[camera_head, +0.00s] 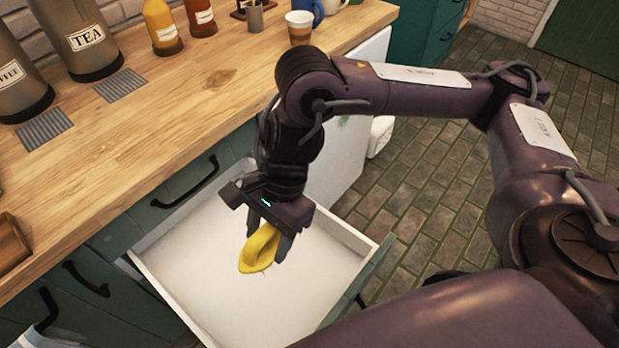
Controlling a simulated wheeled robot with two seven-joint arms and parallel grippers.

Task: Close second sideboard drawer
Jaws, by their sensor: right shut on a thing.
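An open sideboard drawer (205,285) is pulled far out below the counter, with a white inside and a green front (362,280). I see nothing lying on its floor. My right gripper (267,245) points down over the drawer and is shut on a yellow thing (259,249), curved and soft-looking. I cannot tell if the yellow thing touches the drawer floor. The drawer's own handle shows only in part at the front's outer side. My left gripper is not in view.
The wooden counter (150,130) holds tea and coffee canisters (82,38), bottles (161,27) and a paper cup (299,27). A closed drawer handle (186,183) is on the sideboard front. Tiled floor (430,180) is clear at the right.

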